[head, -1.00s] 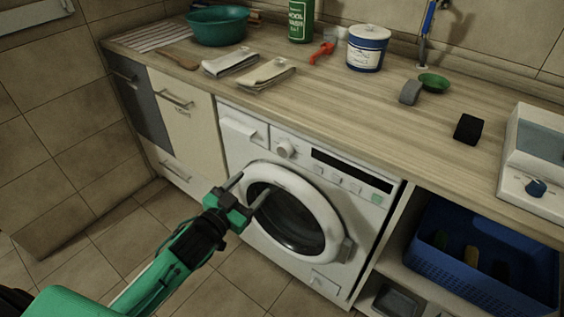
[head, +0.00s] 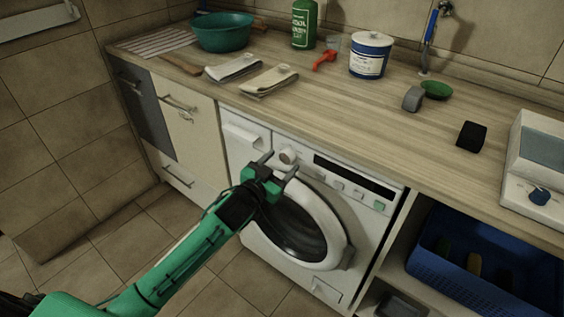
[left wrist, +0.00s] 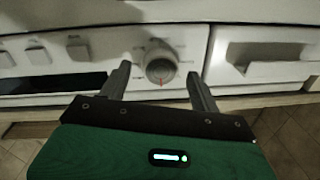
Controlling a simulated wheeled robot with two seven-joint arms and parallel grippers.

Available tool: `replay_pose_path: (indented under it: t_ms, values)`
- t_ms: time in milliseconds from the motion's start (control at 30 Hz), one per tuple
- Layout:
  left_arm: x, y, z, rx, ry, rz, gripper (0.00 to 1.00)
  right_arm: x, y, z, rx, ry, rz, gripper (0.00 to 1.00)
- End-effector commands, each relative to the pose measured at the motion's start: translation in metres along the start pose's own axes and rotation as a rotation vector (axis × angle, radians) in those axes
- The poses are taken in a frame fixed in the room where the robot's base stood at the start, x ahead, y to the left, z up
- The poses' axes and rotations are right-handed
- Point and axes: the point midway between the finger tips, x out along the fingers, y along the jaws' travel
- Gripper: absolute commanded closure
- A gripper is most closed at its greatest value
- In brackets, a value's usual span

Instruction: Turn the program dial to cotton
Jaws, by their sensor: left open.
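The program dial (head: 288,156) is a round white knob on the washing machine's front panel, left of the dark display strip. In the left wrist view the dial (left wrist: 160,68) shows a red pointer mark at its lower edge as pictured; the small print around it is too blurred to read. My left gripper (head: 279,162) is open just in front of the dial. In the left wrist view its two fingers (left wrist: 160,90) stand on either side of the dial, apart from it as far as I can tell. My right gripper is not in view.
The washing machine (head: 330,277) stands under a wooden counter (head: 340,112). Its round door (head: 335,225) is shut, below my gripper. The detergent drawer (head: 243,140) is left of the dial. A blue crate (head: 430,262) sits on the shelf at right.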

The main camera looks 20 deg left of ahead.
Motion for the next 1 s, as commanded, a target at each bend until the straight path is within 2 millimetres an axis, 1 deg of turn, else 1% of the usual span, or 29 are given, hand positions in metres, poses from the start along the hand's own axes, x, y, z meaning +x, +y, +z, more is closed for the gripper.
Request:
replay_pose_path:
  t_ms: [33,167,467,600,700,1000]
  values:
    - [0.0046,-0.0002,-0.0007,0.000,0.001,0.000,0.36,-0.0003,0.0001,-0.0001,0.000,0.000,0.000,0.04]
    - [0.0106,0.0000,-0.0001,0.000,0.000,0.000,0.36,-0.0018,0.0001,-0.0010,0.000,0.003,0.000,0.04]
    - [0.0119,0.0002,-0.0002,0.000,0.000,0.000,0.36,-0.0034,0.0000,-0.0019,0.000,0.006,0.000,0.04]
    - [0.0119,0.0001,-0.0002,0.000,0.000,0.000,0.64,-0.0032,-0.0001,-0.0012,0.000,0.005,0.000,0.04]
    - [0.0118,0.0002,-0.0002,0.000,0.000,0.000,0.81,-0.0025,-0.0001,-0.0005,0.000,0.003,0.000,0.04]
    - [0.0117,0.0001,-0.0009,0.035,0.003,0.000,0.81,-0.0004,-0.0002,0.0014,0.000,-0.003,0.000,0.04]
